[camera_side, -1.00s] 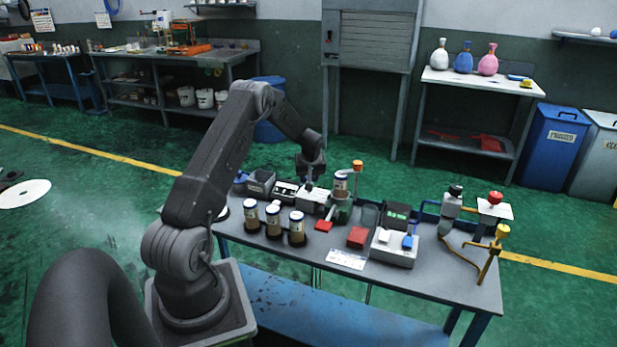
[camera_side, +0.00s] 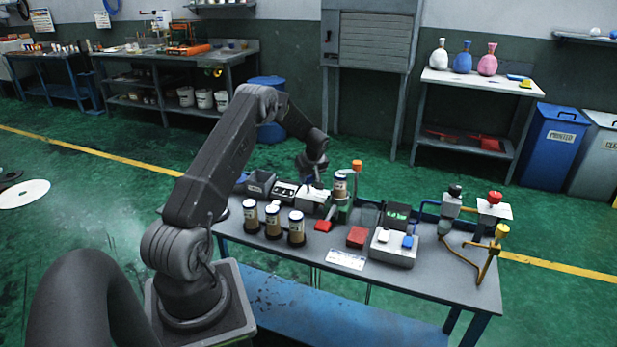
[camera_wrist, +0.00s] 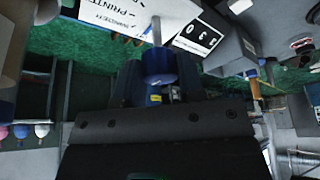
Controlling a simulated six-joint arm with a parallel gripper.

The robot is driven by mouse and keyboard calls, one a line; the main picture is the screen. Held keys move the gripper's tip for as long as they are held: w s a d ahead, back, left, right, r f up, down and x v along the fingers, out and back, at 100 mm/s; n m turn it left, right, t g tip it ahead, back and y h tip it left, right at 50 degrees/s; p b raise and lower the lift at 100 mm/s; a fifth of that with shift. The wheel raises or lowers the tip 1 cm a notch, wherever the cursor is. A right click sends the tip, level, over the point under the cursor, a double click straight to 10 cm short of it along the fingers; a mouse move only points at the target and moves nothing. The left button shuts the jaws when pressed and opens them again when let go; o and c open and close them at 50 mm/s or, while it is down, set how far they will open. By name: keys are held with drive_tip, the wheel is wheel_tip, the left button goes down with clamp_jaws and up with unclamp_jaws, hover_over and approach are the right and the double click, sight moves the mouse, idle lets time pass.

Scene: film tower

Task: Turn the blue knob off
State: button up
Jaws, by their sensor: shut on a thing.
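The blue knob (camera_wrist: 160,66) is in the upper middle of the wrist view, with a pale stem or pointer above it. My gripper (camera_wrist: 158,85) is shut on it, with one dark finger on each side. In the side view my gripper (camera_side: 311,176) points down over the small boxes at the back of the bench, and the knob is mostly hidden there.
Several capped jars (camera_side: 273,222) stand front left on the bench. An orange-topped post (camera_side: 357,166) rises close to the right of my gripper. A red block (camera_side: 357,237), a grey switch box (camera_side: 394,248) and pipe valves (camera_side: 497,236) are further right.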

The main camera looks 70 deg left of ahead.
drive_tip(key=o, duration=0.9)
drive_tip(key=v, duration=1.4)
drive_tip(key=shift+f, duration=0.1)
drive_tip(key=s+d+r+m+t+h, duration=0.15)
drive_tip(key=d+r+m, duration=0.25)
drive_tip(key=d+r, duration=0.55)
drive_tip(key=s+d+r+m+t+y, duration=0.15)
drive_tip(key=d+r+m, duration=0.25)
drive_tip(key=d, duration=1)
drive_tip(key=s+d+m+t+h, duration=0.1)
drive_tip(key=s+d+m, duration=0.2)
drive_tip(key=s+d, duration=0.2)
drive_tip(key=s+d+m+h, duration=0.2)
drive_tip(key=s+d+m, duration=0.1)
drive_tip(key=s+d, duration=0.3)
drive_tip(key=s+d+m+t+h, duration=0.1)
drive_tip(key=s+d+m, duration=0.3)
drive_tip(key=s+d, duration=0.2)
drive_tip(key=shift+s+d+r+t, duration=0.1)
drive_tip(key=shift+d+r+t, duration=0.05)
drive_tip(key=shift+d, duration=0.25)
drive_tip(key=shift+s+d+r+t, duration=0.1)
drive_tip(key=shift+d+r+t, duration=0.05)
drive_tip(key=shift+d, duration=0.25)
